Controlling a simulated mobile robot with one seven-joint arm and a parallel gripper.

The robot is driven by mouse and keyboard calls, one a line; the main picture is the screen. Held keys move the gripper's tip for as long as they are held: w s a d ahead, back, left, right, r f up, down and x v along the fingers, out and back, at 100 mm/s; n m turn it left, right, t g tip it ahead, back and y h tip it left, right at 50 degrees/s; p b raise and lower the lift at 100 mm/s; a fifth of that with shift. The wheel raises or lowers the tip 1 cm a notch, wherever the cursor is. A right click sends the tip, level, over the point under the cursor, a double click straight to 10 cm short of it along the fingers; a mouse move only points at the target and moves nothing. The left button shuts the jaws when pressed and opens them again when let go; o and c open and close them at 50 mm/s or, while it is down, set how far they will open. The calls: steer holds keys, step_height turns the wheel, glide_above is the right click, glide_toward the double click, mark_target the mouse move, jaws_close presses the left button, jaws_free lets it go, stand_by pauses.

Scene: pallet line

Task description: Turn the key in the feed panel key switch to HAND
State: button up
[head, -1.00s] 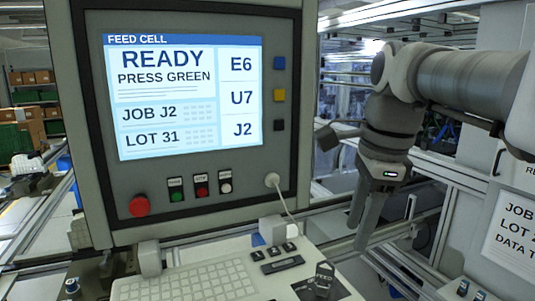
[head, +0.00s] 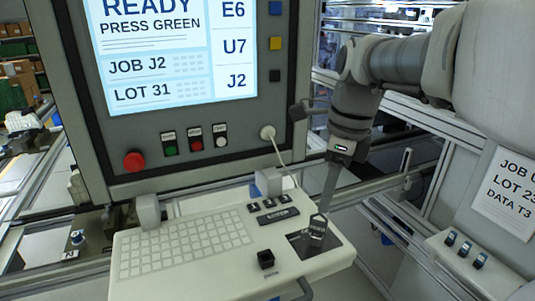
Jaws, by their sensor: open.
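The feed panel key switch (head: 317,237) sits on a dark label plate (head: 338,254) at the right end of the white keyboard shelf. A grey key-like piece stands up from it. Its lettering and position marks are too small to read, so I cannot tell which way the key points. My gripper (head: 325,208) points down from above, its fingers just over and behind the key. The fingers line up in this view, so the gap between them is hidden. The gripper is open, and I cannot tell whether it touches the key.
The feed cell screen (head: 165,55) stands behind the shelf, with a red stop button (head: 134,161) and small buttons below. A white cable (head: 281,160) hangs close left of my gripper. A black control (head: 266,259) is left of the key. More switches (head: 465,249) sit on the right-hand panel.

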mark_target(319, 221)
steer(key=f, duration=0.7)
steer(key=shift+w+a, duration=0.2)
steer(key=shift+a, duration=0.2)
jaws_close()
steer(key=n+p, duration=0.1)
steer(key=n, duration=0.3)
steer(key=shift+r, duration=0.1)
steer(key=n+g, duration=0.1)
steer(key=n, duration=0.3)
steer(key=shift+w+n+p, duration=0.1)
steer(key=shift+n+p, duration=0.2)
steer(key=shift+p, duration=0.1)
steer(key=shift+n, duration=0.7)
